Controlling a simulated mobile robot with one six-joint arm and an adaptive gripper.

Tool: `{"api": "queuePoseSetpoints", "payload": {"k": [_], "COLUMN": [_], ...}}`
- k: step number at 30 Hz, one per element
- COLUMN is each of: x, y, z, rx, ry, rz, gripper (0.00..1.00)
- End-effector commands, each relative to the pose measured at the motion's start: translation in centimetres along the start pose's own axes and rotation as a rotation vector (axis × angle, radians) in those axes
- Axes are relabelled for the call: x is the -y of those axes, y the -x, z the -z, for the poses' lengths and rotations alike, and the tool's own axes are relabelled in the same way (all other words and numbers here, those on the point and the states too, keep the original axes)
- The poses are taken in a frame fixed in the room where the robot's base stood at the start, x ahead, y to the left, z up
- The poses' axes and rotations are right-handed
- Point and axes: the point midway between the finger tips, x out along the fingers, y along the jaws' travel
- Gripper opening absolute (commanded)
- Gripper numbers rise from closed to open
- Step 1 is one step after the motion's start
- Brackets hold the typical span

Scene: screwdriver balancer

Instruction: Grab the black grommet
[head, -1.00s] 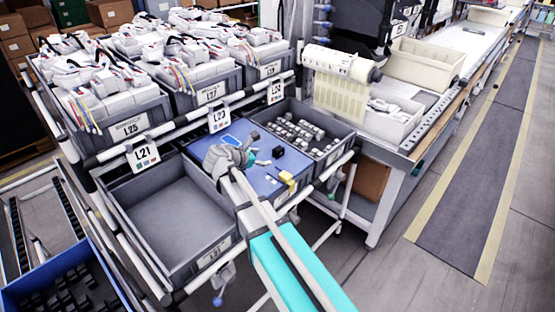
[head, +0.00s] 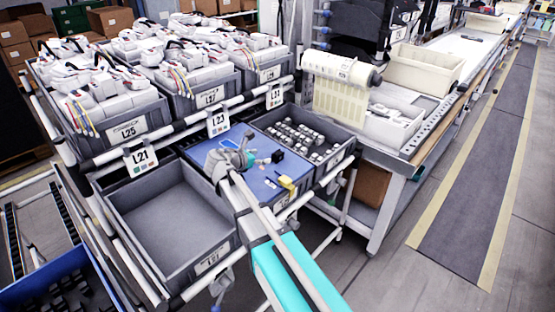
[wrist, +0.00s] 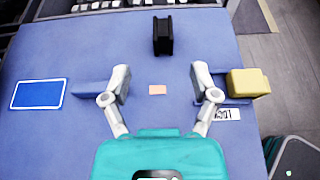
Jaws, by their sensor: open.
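The black grommet (wrist: 162,36) stands on the blue surface (wrist: 205,40) in the wrist view, beyond my gripper and nearly in line with its middle. It also shows in the head view (head: 278,156). My gripper (wrist: 160,78) is open and empty, its two fingers spread wide. The fingertips point toward the grommet but are apart from it. In the head view my gripper (head: 262,160) is small, over the blue surface, left of the grommet.
A yellow block (wrist: 250,82) sits right of the right finger. A blue block (wrist: 88,88) is by the left finger. A white-edged blue card (wrist: 38,93) and a small pinkish square (wrist: 157,90) lie flat. A grey bin (head: 318,122) with several metal parts stands beyond; an empty grey bin (head: 165,215) is left.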

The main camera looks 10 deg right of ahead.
Motion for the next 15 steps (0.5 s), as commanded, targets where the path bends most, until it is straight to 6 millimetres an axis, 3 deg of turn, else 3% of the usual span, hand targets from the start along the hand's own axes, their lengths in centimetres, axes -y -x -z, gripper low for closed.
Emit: {"api": "queuePoseSetpoints", "payload": {"k": [7,15], "x": [-0.1,-0.1], "y": [-3.9,-5.4], "z": [0.3,0.1], "rx": [-0.001,-0.001], "ry": [0.000,0.000], "rz": [0.000,-0.001], "gripper": [0.77,0.77]}}
